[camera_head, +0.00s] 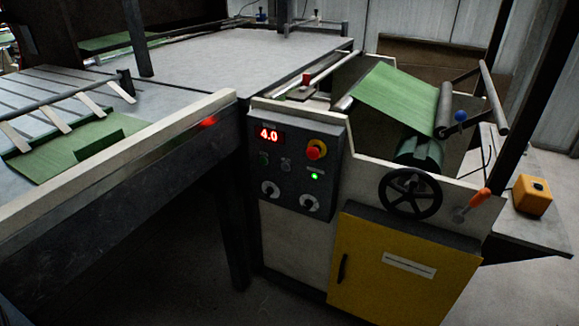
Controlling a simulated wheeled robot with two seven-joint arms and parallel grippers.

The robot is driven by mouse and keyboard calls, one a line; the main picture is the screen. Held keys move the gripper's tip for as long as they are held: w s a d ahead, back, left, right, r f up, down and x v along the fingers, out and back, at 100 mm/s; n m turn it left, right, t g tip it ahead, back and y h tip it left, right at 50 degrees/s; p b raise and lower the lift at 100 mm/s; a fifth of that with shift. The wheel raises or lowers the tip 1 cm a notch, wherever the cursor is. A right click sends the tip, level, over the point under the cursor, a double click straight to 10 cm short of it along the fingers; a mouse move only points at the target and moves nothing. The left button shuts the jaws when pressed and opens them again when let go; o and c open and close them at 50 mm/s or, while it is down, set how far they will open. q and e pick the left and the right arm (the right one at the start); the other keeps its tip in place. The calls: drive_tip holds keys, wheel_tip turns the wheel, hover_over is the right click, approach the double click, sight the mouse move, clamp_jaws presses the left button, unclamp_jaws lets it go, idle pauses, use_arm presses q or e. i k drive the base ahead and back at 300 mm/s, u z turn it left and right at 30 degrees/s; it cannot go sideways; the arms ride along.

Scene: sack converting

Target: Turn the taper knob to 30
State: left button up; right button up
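A dark control panel (297,165) is on the front of the machine, near the middle of the head view. A red display (269,135) above reads 4.0. Neither of my grippers is in view.
A black handwheel (410,193) and an orange-handled lever (479,198) stick out right of the panel. A yellow cabinet door (400,268) is below them. A pale rail (120,160) borders the table at left. The floor before the panel looks clear.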

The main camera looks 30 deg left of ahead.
sight(308, 204)
drive_tip(key=k, duration=0.6)
drive_tip(key=u, duration=0.65)
drive_tip(key=i, duration=1)
drive_tip(key=u, duration=1)
